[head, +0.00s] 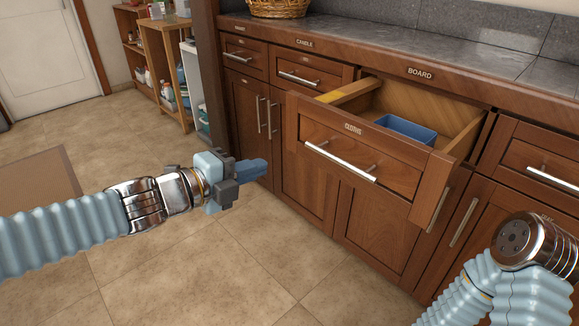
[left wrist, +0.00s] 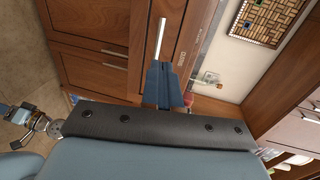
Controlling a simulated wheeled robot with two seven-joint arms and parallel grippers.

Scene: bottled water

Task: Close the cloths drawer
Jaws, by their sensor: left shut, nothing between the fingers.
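The cloths drawer (head: 355,150) is pulled out from the brown cabinet, with its label on the front and a silver bar handle (head: 340,163). A blue tray (head: 405,131) lies inside it. My left gripper (head: 255,169) is shut and empty, in front of the cabinet to the left of the drawer, apart from it in the head view. In the left wrist view its blue fingers (left wrist: 164,88) are together, with a silver handle (left wrist: 160,38) beyond them. My right arm shows at the lower right, but its gripper is out of view.
A dark stone counter (head: 470,42) with a wicker basket (head: 278,8) runs above the drawers. The candle drawer (head: 300,72) and its neighbours are shut. A wooden shelf (head: 165,60) stands at the back left. The tiled floor before the cabinet is clear.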

